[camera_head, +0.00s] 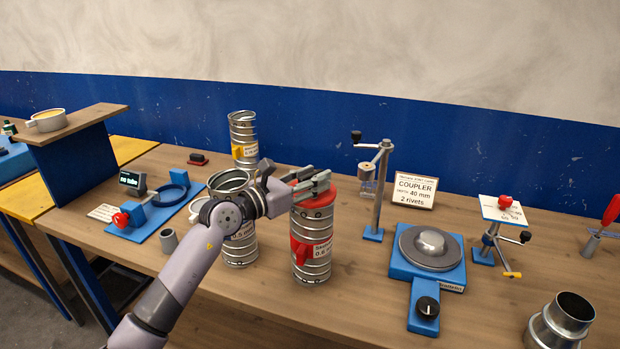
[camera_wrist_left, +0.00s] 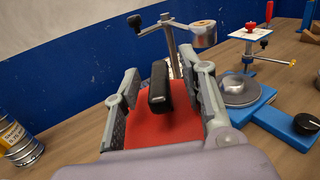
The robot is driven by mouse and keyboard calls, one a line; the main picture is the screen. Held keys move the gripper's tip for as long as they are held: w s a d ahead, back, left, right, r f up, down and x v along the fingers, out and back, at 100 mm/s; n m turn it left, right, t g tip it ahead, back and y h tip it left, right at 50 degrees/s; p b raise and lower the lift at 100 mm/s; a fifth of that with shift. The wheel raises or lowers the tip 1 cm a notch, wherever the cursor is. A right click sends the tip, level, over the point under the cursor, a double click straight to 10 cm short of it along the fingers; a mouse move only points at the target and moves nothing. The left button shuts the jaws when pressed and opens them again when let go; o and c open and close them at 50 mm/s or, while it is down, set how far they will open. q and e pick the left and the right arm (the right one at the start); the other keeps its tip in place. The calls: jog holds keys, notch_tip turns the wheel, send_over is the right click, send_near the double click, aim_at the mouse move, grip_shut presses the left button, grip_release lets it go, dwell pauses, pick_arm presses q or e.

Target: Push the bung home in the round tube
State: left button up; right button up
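The red bung (camera_head: 322,203) sits at the mouth of the round metal tube (camera_head: 312,228), which stands upright with a red clip and label. How deep the bung sits cannot be told. My left gripper (camera_head: 316,184) is over the bung. Its fingers (camera_wrist_left: 165,95) stand apart on either side of the handle, with gaps showing. My right gripper is in neither view.
Two more spiral tubes stand nearby, one behind with a yellow clip (camera_head: 243,135) and one left (camera_head: 240,245) partly behind my arm. A post stand (camera_head: 380,190), a blue scale (camera_head: 428,250) and a coupler (camera_head: 562,322) lie to the right. The front middle of the bench is clear.

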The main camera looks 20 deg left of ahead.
pick_arm(q)
jog(key=v, duration=1.2)
jog(key=shift+f, duration=0.1)
